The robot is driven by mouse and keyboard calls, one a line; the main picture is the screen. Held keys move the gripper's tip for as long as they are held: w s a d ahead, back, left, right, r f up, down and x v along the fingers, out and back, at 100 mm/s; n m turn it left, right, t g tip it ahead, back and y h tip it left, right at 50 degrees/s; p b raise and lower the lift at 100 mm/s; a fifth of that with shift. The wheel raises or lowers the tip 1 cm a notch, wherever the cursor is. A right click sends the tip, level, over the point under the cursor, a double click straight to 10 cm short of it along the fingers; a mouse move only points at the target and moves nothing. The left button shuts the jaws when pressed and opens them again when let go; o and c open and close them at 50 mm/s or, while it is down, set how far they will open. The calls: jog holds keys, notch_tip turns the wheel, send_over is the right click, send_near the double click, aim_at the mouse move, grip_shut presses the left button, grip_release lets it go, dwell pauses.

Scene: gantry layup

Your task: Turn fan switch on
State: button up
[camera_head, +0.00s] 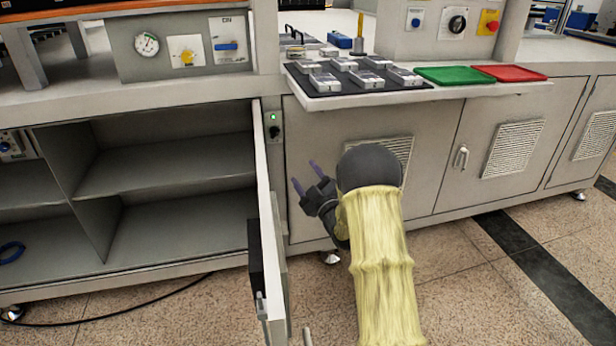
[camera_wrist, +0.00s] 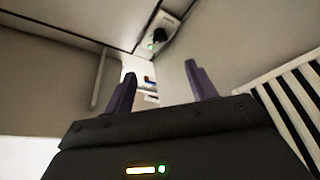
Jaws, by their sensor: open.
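A small switch box (camera_head: 274,127) with a black knob and a lit green lamp is on the narrow cabinet front, just right of the open door's upper edge. No readable label shows whether it is the fan switch. It also shows in the wrist view (camera_wrist: 163,34), upper middle, beyond the fingertips. My gripper (camera_head: 306,178) is open and empty, below and right of this box in the head view, its purple fingers pointing up and left. In the wrist view both fingers (camera_wrist: 160,70) are spread and apart from the box.
An open cabinet door (camera_head: 270,215) stands out left of my gripper. The open cabinet (camera_head: 160,165) has shelves. A tray shelf (camera_head: 440,93) juts out above my arm. Other control panels (camera_head: 187,50) (camera_head: 450,22) sit higher up. A vented closed door (camera_head: 430,190) is behind my arm.

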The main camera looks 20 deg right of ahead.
jog(key=shift+s+d+f, duration=0.1)
jog(key=shift+s, duration=0.3)
jog(key=s+a+m+g+h+p, duration=0.25)
jog(key=s+m+g, duration=0.5)
jog(key=s, duration=0.95)
jog(key=s+a+m+g+h+p, duration=0.25)
jog(key=s+m+g, duration=0.25)
jog(key=s+g, duration=0.85)
jog(key=s+r+t+p, duration=0.1)
jog(key=s+r+p, duration=0.1)
jog(key=r+p, duration=1.6)
jog(key=s+r+t+p, duration=0.2)
jog(key=r+p, duration=1.7)
jog(key=shift+r+h+p, duration=0.2)
jog(key=shift+h+p, duration=0.1)
jog(key=shift+h, duration=0.1)
